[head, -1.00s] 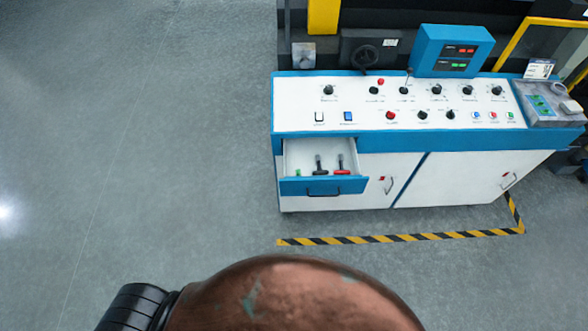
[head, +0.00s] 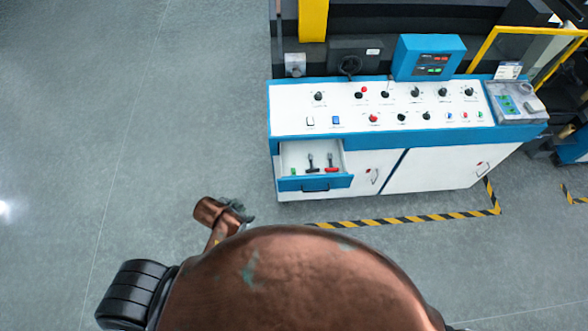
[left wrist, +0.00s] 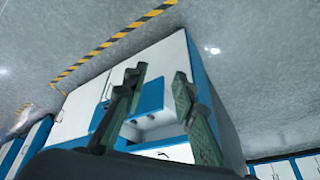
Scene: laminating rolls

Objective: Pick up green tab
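The green tab (head: 293,171) is a small green piece at the left end inside the open drawer (head: 316,184), left of a black-handled piece (head: 312,163) and a red-based piece (head: 332,164). My left gripper (head: 241,210) is in front of and left of the drawer, well apart from the tab. In the left wrist view its two green-grey fingers (left wrist: 158,84) are spread with nothing between them, and the cabinet and drawer show tilted behind. I cannot make out the tab there. My right gripper is not in view.
The white and blue control cabinet (head: 400,130) carries several knobs and buttons, with a blue display box (head: 428,58) on top. Yellow-black floor tape (head: 410,219) runs before it. The floor left of the cabinet is clear.

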